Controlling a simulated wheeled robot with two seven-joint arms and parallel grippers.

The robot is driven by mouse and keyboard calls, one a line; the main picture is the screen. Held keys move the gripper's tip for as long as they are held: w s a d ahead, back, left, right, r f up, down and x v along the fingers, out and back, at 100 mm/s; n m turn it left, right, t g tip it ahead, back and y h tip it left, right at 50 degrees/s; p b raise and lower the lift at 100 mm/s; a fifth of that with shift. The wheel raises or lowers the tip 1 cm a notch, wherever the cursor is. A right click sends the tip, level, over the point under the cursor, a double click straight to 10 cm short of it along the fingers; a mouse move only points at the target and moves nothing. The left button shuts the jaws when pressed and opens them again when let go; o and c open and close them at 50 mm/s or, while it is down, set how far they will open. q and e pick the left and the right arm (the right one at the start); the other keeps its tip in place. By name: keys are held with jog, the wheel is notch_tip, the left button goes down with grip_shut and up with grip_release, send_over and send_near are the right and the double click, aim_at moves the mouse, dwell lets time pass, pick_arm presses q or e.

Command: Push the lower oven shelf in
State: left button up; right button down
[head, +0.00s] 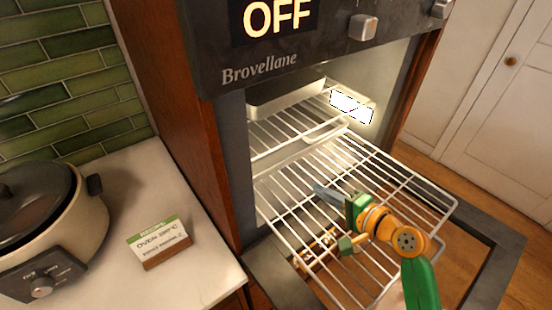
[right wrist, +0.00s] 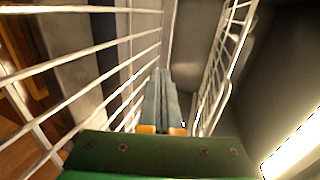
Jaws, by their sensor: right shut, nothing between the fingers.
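The lower oven shelf (head: 425,190) is a white wire rack. It sticks out of the oven opening over the lowered door, with its back part inside the cavity. My right gripper (head: 320,190) is shut and empty, above the lower shelf's wires and pointing into the oven. In the right wrist view its closed fingers (right wrist: 164,75) lie between the lower shelf's wires (right wrist: 85,70) on the left and another wire rack (right wrist: 222,60) on the right. I cannot tell whether the fingers touch the lower shelf. My left gripper is not in view.
The upper shelf (head: 285,132) is inside the oven with a pale tray (head: 285,97) on it. The open oven door (head: 495,262) lies under the lower shelf. A counter at left holds a slow cooker (head: 85,225) and a small card (head: 160,243).

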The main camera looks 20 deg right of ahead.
aim_at(281, 166)
jog(key=shift+w+a+p, duration=0.2)
jog(key=shift+w+p, duration=0.1)
jog(key=shift+w, duration=0.25)
jog(key=x, duration=0.7)
jog(key=p+x, duration=0.1)
jog(key=x, duration=0.2)
jog(key=shift+w+a+r, duration=0.15)
jog(key=shift+w+r, duration=0.05)
jog(key=shift+r, duration=0.05)
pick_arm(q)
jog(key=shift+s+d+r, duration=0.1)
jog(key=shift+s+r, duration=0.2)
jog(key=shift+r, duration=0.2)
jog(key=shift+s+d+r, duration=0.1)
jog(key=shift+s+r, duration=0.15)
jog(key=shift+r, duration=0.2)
pick_arm(e)
jog(key=shift+w+a, duration=0.15)
jog(key=shift+w, duration=0.25)
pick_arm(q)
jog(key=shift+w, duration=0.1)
